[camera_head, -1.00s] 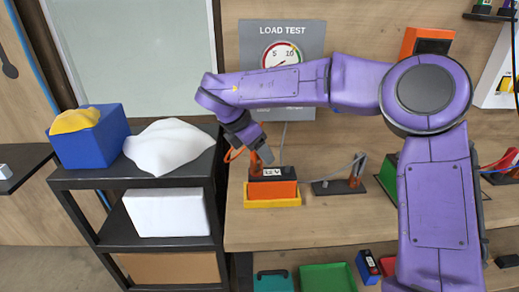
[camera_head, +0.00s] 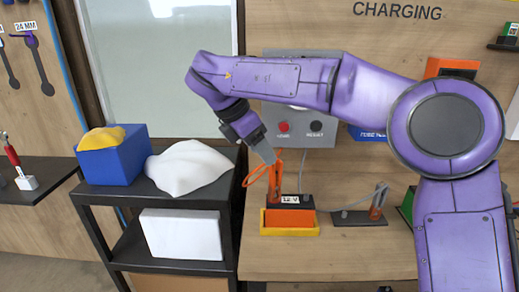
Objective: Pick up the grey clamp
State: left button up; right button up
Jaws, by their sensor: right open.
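My right gripper (camera_head: 266,152) hangs from the purple arm, pointing down and to the right, with open jaws. It is just above an orange clamp (camera_head: 278,178) that stands upright on the battery labelled 12 V (camera_head: 290,201). An orange cable loops beside this clamp. I cannot tell whether the gripper touches the clamp. My left gripper is out of view.
The battery sits in a yellow tray (camera_head: 291,231) on the wooden bench (camera_head: 335,262). A grey panel (camera_head: 318,140) stands behind, partly covered by my arm. At left, a black shelf cart (camera_head: 110,205) carries a blue box (camera_head: 115,160) and a white cloth (camera_head: 190,166).

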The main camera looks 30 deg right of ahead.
aim_at(378, 199)
jog(key=k, duration=1)
